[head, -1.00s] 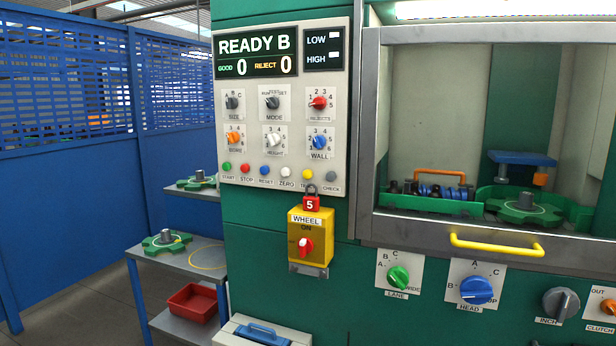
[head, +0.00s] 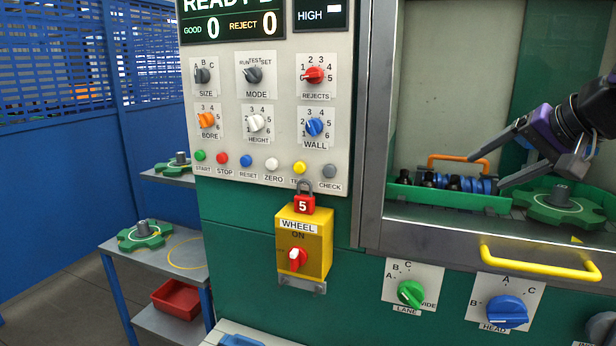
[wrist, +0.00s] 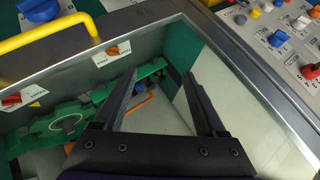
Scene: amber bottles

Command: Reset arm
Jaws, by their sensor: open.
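My gripper (head: 507,158) shows at the right of the head view, in front of the machine's window. Its two dark fingers are spread and point left, with nothing between them. The gripper also shows in the wrist view (wrist: 160,84), its fingers open over the framed window. Behind it in the head view lie a green tray (head: 450,198) with dark and blue parts, an orange handle (head: 459,159) and a green toothed disc (head: 559,204). Whether the fingers touch the window area cannot be told.
A yellow bar handle (head: 540,264) sticks out below the window. The control panel (head: 270,130) with knobs and buttons is on the left, above a yellow WHEEL box (head: 304,245) with a red padlock (head: 304,204). A side shelf (head: 185,262) stands at far left.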

